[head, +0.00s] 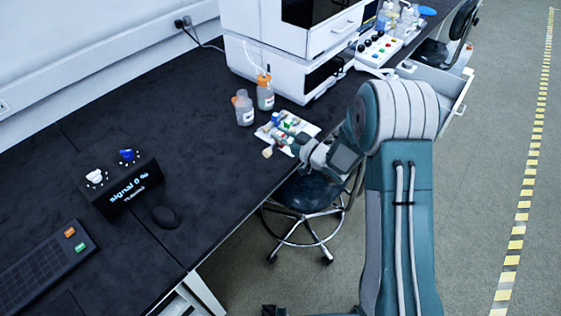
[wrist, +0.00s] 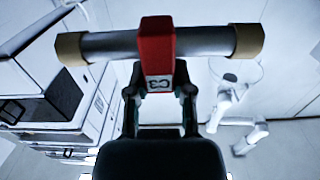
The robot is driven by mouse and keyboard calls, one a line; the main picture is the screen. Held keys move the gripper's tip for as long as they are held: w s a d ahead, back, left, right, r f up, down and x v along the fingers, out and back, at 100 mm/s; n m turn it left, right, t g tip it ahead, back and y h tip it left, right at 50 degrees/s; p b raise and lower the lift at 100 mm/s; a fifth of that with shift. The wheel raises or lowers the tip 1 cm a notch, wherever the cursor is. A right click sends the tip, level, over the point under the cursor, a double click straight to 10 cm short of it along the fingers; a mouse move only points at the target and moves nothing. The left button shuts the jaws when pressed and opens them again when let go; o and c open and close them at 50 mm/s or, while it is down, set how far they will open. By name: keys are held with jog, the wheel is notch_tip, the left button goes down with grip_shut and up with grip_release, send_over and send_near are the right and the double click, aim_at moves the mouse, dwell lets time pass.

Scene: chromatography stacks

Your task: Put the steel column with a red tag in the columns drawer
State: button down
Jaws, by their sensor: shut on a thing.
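The steel column (wrist: 112,44) is a grey metal tube with tan end caps and a red tag (wrist: 157,40) around its middle. In the wrist view it lies crosswise in front of my gripper (wrist: 160,84), whose two fingers are shut on it at the tag. The fingertips are partly hidden behind the tag. In the head view my gripper (head: 291,137) is over the white tray at the bench's front edge; a tan end shows beside it. An open white drawer (head: 436,80) juts out from under the bench, beyond my arm; its inside is mostly hidden.
The white tray (head: 311,127) holds several small coloured items. Two bottles with orange caps (head: 244,109) stand behind it, near a white instrument (head: 290,75). A stool (head: 306,192) stands below the bench edge. The bench's left part holds a black control box (head: 119,182) and a keyboard (head: 42,268).

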notch_tip(320, 180, down, 12)
jog(key=shift+f, duration=0.1)
dwell(0.4)
jog(key=c, duration=0.5)
grip_release()
